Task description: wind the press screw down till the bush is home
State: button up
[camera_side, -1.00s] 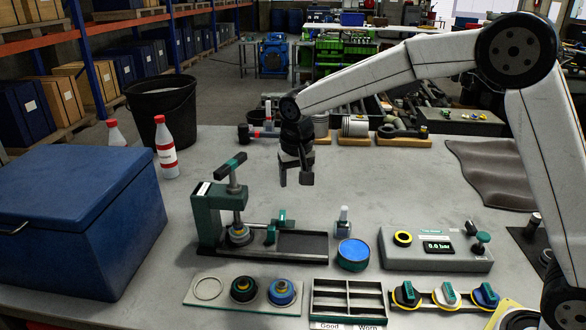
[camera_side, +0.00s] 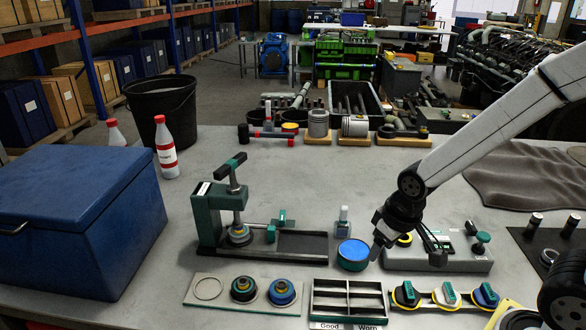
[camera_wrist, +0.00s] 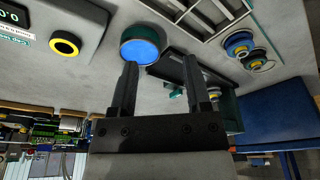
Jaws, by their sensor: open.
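The green press (camera_side: 211,213) stands on the left half of the bench, with its screw (camera_side: 236,180) upright and a green crossbar handle (camera_side: 229,166) on top. The bush (camera_side: 240,235), a small part with a yellowish ring, sits under the screw; how deep it is seated cannot be told. My gripper (camera_side: 410,250) is right of the press, in front of the gauge box, with its jaws apart and empty. In the wrist view its two fingers (camera_wrist: 160,88) are spread, with the press partly hidden behind the right finger.
A blue-topped round tin (camera_side: 353,253) is just left of my gripper. The gauge box (camera_side: 450,262) is behind it. A divided tray (camera_side: 347,283), a plate with ringed parts (camera_side: 222,301) and a big blue box (camera_side: 80,215) surround the press.

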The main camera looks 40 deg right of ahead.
jog(key=shift+s+d+f, duration=0.1)
jog(key=shift+s+f, duration=0.15)
jog(key=shift+s, duration=0.5)
jog(key=shift+c, duration=0.2)
jog(key=shift+w, duration=0.15)
jog(key=c, duration=0.7)
jog(key=shift+w, duration=0.25)
grip_shut()
jog(key=w+a+r+n+t+y, duration=0.1)
jog(key=w+a+r+n+t, duration=0.1)
jog(key=w+t, duration=0.7)
jog(key=w+a+r+n+t+y, duration=0.3)
jog(key=w+a+r+t+y, duration=0.1)
jog(key=w+a+r+y, duration=0.2)
jog(key=shift+w+a+r+t+y, duration=0.3)
jog(key=shift+w+a+r+t, duration=0.25)
jog(key=shift+w, duration=0.35)
